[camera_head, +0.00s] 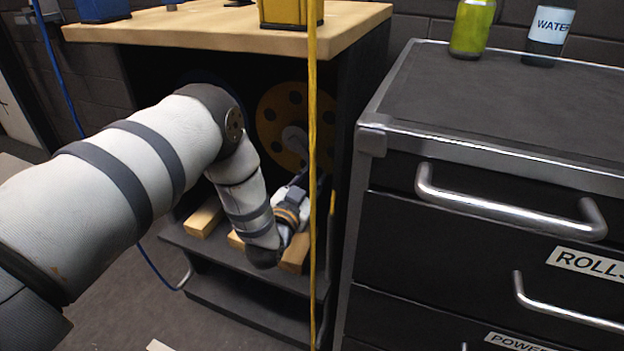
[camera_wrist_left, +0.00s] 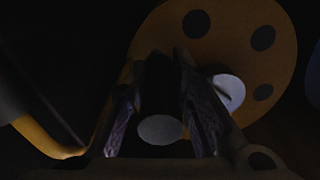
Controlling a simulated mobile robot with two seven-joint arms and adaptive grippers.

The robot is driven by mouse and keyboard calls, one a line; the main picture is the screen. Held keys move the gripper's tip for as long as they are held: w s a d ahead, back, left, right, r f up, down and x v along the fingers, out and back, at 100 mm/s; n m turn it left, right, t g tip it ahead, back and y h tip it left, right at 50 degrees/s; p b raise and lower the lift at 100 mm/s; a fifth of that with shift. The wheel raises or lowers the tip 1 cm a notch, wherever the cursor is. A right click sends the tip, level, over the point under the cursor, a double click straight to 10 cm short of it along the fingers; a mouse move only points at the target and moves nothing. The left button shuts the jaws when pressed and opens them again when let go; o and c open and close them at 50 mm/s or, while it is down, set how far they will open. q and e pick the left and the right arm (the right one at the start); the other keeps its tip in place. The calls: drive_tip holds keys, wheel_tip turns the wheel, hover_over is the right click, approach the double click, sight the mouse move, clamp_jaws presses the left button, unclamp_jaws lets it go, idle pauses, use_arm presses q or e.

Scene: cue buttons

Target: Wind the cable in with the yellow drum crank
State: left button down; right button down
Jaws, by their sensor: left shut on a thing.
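The yellow drum (camera_head: 283,112) with round holes sits inside the dark bench frame, behind my left arm. It also fills the upper right of the left wrist view (camera_wrist_left: 228,42), with a pale hub (camera_wrist_left: 230,92). My left gripper (camera_wrist_left: 160,85) is shut on a dark cylindrical crank handle (camera_wrist_left: 159,130), whose grey round end faces the camera. The yellow cable (camera_head: 312,260) hangs straight down in front of the bench. My right gripper is not in view.
A wooden bench top (camera_head: 200,25) is above my left arm. Wooden blocks (camera_head: 204,217) lie on the lower shelf (camera_head: 215,253). A dark drawer cabinet (camera_head: 480,110) with metal handles stands close on the right, with a green bottle (camera_head: 472,28) and a water bottle (camera_head: 548,28) on top.

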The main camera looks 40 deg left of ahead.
use_arm(q)
drive_tip(key=shift+a+f, duration=0.1)
drive_tip(key=s+a+m+p, duration=0.1)
drive_tip(key=s+a+m, duration=0.1)
drive_tip(key=a+m, duration=1)
drive_tip(key=shift+s+r+m, duration=0.2)
drive_tip(key=shift+s+m, duration=0.2)
drive_tip(key=shift+m, duration=2)
drive_tip(key=c, duration=1.4)
unclamp_jaws()
drive_tip(key=shift+d, duration=0.1)
